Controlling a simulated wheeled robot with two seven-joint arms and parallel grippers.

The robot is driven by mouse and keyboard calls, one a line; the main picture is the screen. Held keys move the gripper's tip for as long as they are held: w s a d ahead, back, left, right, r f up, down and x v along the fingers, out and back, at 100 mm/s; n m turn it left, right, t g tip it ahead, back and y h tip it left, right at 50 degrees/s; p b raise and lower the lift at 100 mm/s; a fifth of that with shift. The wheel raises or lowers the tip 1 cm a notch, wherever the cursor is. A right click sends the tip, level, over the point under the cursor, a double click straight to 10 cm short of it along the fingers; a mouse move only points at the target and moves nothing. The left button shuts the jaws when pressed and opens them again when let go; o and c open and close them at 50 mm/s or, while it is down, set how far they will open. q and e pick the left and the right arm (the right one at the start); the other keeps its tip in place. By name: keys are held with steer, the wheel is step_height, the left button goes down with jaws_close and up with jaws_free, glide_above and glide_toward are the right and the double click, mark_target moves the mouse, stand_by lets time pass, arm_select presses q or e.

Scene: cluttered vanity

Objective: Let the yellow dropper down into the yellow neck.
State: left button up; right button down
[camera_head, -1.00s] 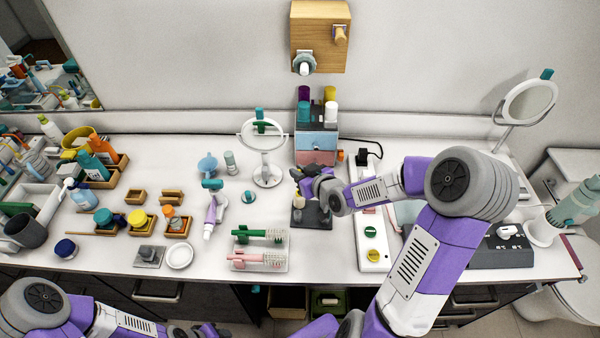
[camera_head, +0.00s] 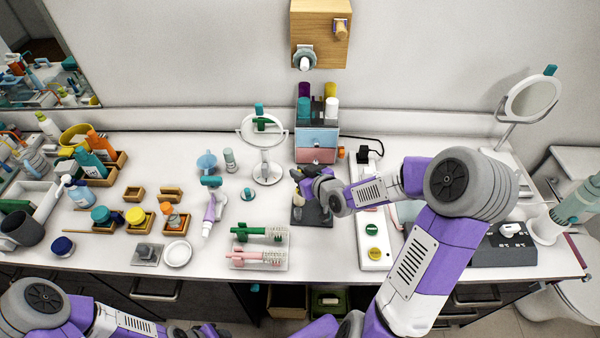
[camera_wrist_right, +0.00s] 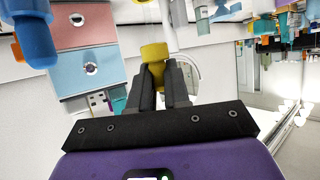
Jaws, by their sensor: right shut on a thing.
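My right gripper (camera_head: 305,178) is over the dark stand (camera_head: 318,216) in the middle of the table. In the right wrist view its two fingers (camera_wrist_right: 158,78) are closed on the yellow dropper (camera_wrist_right: 155,53), whose yellow top shows between and beyond the fingertips. I cannot make out the dropper's lower end. The yellow neck cannot be told clearly in either view; the gripper and wrist cover much of the stand. My left arm is at the lower left of the head view, and its gripper (camera_head: 200,331) is low at the bottom edge, too cut off to read.
A drawer box (camera_head: 316,146) with bottles on top stands behind the right gripper. A round mirror (camera_head: 265,170) stands to its left. A rack with green and pink brushes (camera_head: 260,265) is in front. A white strip with round buttons (camera_head: 373,262) lies to the right.

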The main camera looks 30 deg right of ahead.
steer(key=shift+f+b, duration=1.9)
steer(key=shift+f, duration=0.1)
stand_by(0.9)
steer(key=c, duration=1)
jaws_free()
steer(key=shift+s, duration=0.1)
steer(key=p+v, duration=0.2)
steer(key=v, duration=0.5)
steer(key=shift+s+r, duration=0.15)
steer(key=shift+r, duration=0.05)
